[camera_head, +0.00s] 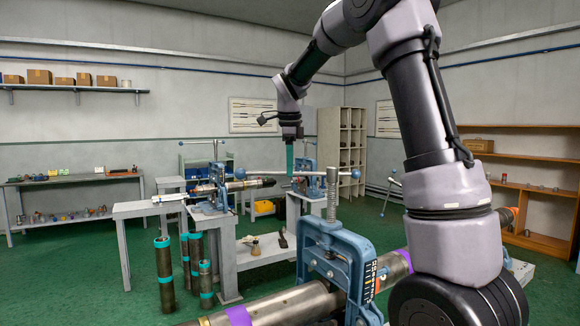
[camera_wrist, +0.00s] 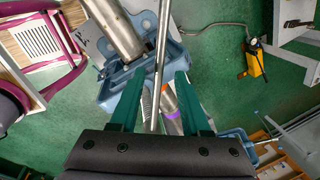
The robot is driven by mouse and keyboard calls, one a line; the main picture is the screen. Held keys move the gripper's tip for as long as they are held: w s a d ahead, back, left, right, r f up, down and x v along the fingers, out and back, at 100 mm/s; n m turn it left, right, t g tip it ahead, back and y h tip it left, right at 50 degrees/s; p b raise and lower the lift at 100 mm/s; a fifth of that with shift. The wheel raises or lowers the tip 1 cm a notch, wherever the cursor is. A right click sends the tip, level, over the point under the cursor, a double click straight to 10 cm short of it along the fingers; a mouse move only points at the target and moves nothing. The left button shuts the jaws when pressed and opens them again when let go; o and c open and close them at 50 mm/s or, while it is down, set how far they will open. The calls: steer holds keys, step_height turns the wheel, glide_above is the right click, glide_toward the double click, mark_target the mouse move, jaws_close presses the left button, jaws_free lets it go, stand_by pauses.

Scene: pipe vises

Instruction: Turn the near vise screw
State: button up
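The near vise (camera_head: 345,252) is a blue frame with a grey threaded screw (camera_head: 333,205) standing upright in it. A thin metal handle bar (camera_head: 310,173) with blue ball ends crosses the top of the screw, about level. My gripper (camera_head: 290,174) points down at the bar's left half, its teal fingers open. In the wrist view, my gripper (camera_wrist: 158,74) has the handle bar (camera_wrist: 161,50) running between its two fingers. I cannot tell whether either finger touches it. The near vise's blue frame (camera_wrist: 118,88) shows below, partly hidden by a finger.
A thick metal pipe (camera_head: 285,306) with purple bands lies through the near vise. Another blue vise (camera_head: 210,197) stands on a bench further back, with pipes (camera_head: 164,275) upright on the floor beside it. A grey shelf unit (camera_head: 342,145) stands at the back wall.

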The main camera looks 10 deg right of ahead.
step_height(320, 180, up, 11)
steer(key=s, duration=0.2)
steer(key=shift+a+f, duration=0.2)
steer(key=shift+a, duration=0.05)
steer(key=shift+s, duration=0.1)
stand_by(0.4)
steer(key=s+d+f+n+t+y, duration=0.1)
steer(key=s+d+f+n, duration=0.1)
steer(key=s+n, duration=0.3)
steer(key=s+d+f+n+t, duration=0.2)
steer(key=s+f+n, duration=0.2)
steer(key=s, duration=0.9)
steer(key=s+d+f+n+t+y, duration=0.1)
steer(key=s+d+f+n+t, duration=0.1)
steer(key=s+n, duration=0.5)
steer(key=shift+s+f+n+y, duration=0.3)
steer(key=shift+s+f+n, duration=0.15)
steer(key=shift+s, duration=0.65)
steer(key=shift+a, duration=0.1)
